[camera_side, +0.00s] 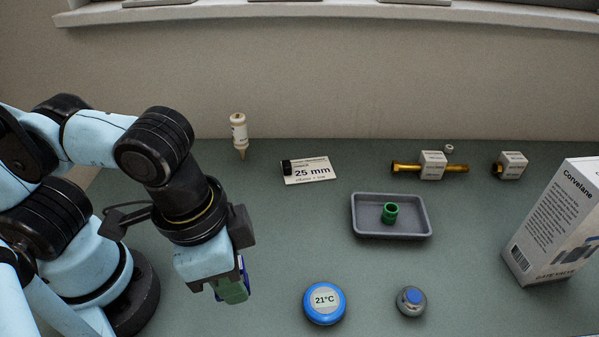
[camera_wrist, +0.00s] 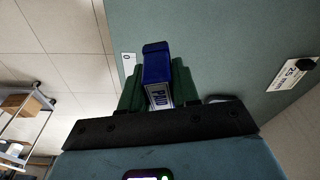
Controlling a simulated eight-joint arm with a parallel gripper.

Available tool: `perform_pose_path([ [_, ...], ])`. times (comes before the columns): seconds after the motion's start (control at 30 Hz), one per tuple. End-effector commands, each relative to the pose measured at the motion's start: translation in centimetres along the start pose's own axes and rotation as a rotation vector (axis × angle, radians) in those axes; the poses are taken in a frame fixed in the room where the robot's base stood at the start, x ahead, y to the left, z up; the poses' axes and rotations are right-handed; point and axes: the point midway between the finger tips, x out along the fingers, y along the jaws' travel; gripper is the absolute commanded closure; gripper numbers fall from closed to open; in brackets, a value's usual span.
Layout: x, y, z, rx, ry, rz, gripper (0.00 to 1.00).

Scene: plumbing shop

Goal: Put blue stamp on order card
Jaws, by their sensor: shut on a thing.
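My gripper (camera_side: 233,289) is shut on a blue stamp (camera_wrist: 156,62), which stands between the green fingers in the wrist view. A white label with dark letters like "PAID" is on the stamp. In the side view only a blue edge of the stamp (camera_side: 245,272) shows behind the fingers. A white card reading "25 mm" (camera_side: 312,173) lies flat on the bench, right of and behind my gripper, with a black block at its left end. Part of another white card (camera_wrist: 128,60) shows beside the stamp in the wrist view. I cannot tell which is the order card.
A grey tray (camera_side: 365,229) holds a green fitting (camera_side: 390,213). A blue "21°C" disc (camera_side: 325,302) and a grey, blue-topped round item (camera_side: 411,301) lie in front.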

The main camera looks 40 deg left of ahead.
Motion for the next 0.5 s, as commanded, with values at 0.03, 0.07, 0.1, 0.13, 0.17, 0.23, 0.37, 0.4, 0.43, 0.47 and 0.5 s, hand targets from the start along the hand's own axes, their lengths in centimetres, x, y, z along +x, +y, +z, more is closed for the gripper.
perform_pose_path([
  [0.03,-0.2,0.0,-0.2,-0.013,0.0,-0.002,1.0],
  [0.07,-0.3,0.0,-0.5,-0.028,0.0,-0.005,1.0],
  [0.1,-0.5,-0.2,-0.9,-0.052,-0.001,-0.008,1.0],
  [0.13,-0.6,-0.3,-1.4,-0.076,-0.001,-0.012,1.0],
  [0.17,-0.7,-0.5,-1.9,-0.104,-0.001,-0.016,1.0],
  [0.23,-1.0,-1.3,-3.4,-0.185,-0.003,-0.029,1.0],
  [0.37,-1.4,-3.2,-6.7,-0.367,-0.005,-0.055,1.0],
  [0.4,-1.4,-4.0,-7.7,-0.424,-0.006,-0.064,1.0],
  [0.43,-1.5,-4.5,-8.5,-0.466,-0.006,-0.07,1.0],
  [0.47,-1.4,-5.2,-9.2,-0.509,-0.007,-0.076,1.0],
  [0.5,-1.4,-6.0,-10.2,-0.566,-0.007,-0.084,1.0],
])
